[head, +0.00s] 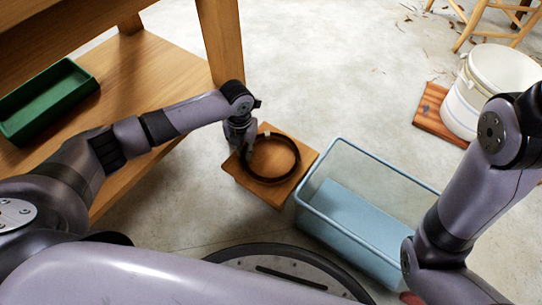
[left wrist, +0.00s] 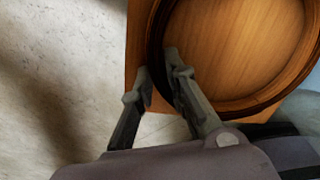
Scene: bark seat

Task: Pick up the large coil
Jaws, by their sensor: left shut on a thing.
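The large coil (head: 297,158) is a dark brown ring, lying on or just over a square wooden seat (head: 309,160) in the middle of the head view. In the left wrist view the coil (left wrist: 155,42) fills the upper right. My left gripper (head: 245,153) reaches down at the coil's left side. In the left wrist view my left gripper (left wrist: 159,76) has one finger outside the ring and one inside, shut on the coil's band. I cannot tell if the coil touches the seat. My right arm shows at the right, but its fingers are out of view.
A clear bin with a blue rim (head: 371,153) stands just right of the seat. A wooden bench (head: 150,65) with a green tray (head: 45,105) is at the left. A white bucket (head: 490,90) stands far right. Bare floor lies behind the seat.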

